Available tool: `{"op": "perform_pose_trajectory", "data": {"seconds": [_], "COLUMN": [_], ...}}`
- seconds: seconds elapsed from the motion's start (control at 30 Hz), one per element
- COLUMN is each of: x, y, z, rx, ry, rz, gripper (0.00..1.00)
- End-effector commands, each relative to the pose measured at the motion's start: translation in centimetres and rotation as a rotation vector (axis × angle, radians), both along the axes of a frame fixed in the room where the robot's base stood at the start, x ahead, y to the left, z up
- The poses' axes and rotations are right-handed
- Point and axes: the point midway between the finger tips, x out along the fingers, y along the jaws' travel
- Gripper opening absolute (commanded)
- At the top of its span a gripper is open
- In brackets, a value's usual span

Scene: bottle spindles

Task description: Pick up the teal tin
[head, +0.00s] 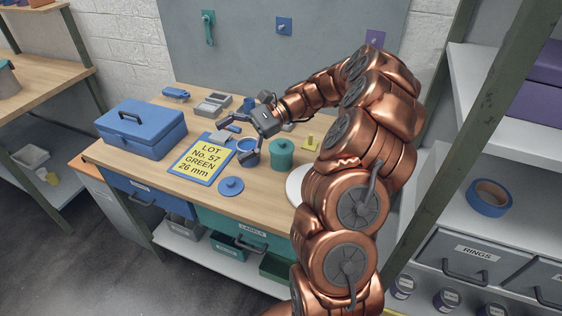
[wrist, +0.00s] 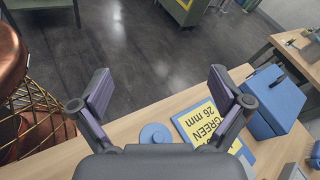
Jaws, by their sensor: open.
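The teal tin (head: 281,154) stands upright on the wooden workbench (head: 262,203) in the head view, with its knobbed lid on. My gripper (head: 231,139) is open and empty, above the bench to the left of the tin. Its fingers point left, away from the tin, over the area of the blue cup and the lot card. In the wrist view my gripper (wrist: 160,90) shows both fingers spread wide with nothing between them. The tin is not visible in the wrist view.
A blue cup (head: 248,146) stands just left of the tin, partly behind a finger. A blue lid (head: 231,186), yellow lot card (head: 201,161), blue toolbox (head: 142,128) and yellow knobbed piece (head: 310,143) are nearby. A white round plate (head: 296,185) lies partly behind my arm.

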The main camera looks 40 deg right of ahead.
Motion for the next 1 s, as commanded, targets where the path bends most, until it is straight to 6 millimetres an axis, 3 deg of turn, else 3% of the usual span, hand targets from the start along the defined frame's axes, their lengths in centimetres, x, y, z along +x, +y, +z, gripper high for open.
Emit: {"op": "perform_pose_trajectory", "data": {"seconds": [0.03,0.27,0.6,0.8,1.0], "x": [0.6,2.2,0.9,-0.4,-0.2], "y": [-1.8,-9.4,-20.4,-23.8,-24.0], "z": [-1.2,-4.7,-11.2,-13.2,-13.5], "rx": [0.03,0.154,0.308,0.352,0.362], "ry": [0.022,0.099,0.204,0.233,0.241], "rz": [-0.045,-0.233,-0.489,-0.567,-0.586], "gripper": [1.0,1.0,1.0,1.0,1.0]}}
